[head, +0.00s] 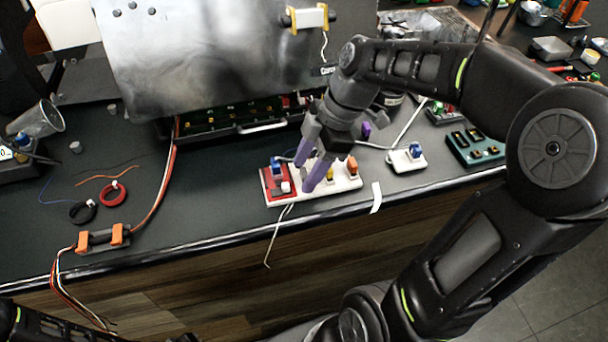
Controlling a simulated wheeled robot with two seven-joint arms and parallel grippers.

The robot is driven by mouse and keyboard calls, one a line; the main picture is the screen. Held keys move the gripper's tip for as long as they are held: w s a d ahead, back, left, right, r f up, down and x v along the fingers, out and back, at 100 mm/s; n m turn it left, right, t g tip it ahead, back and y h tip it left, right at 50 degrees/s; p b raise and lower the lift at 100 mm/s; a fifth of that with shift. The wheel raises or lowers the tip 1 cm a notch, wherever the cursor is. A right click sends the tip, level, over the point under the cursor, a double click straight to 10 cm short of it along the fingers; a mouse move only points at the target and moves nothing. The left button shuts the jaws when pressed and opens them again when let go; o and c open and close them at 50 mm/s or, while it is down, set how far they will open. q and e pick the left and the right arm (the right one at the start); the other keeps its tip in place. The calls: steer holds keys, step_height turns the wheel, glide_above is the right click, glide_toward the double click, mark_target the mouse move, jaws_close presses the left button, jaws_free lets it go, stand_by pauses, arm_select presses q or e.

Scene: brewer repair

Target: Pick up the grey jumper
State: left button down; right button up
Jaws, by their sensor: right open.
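My right gripper (304,177) is open, with its purple fingers pointing down over a white tray (345,184) near the bench's front edge. The tray holds a red block (272,185) with a blue piece (277,169) and a white piece (286,187) at its left end. A yellow piece (330,174) and an orange piece (352,165) stand to the right of the fingers. A small greyish patch shows between the fingertips; I cannot tell whether it is the grey jumper, as the fingers cover that part. My left gripper is out of view.
An opened machine with a metal panel (210,60) and a circuit board (232,118) stands behind. A white block with a blue top (407,158) and a teal block (474,146) lie to the right. Wire rings (113,194) and an orange-ended holder (102,238) are left. Bench between is clear.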

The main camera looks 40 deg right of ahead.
steer(key=shift+c, duration=0.2)
stand_by(0.3)
jaws_close()
stand_by(0.3)
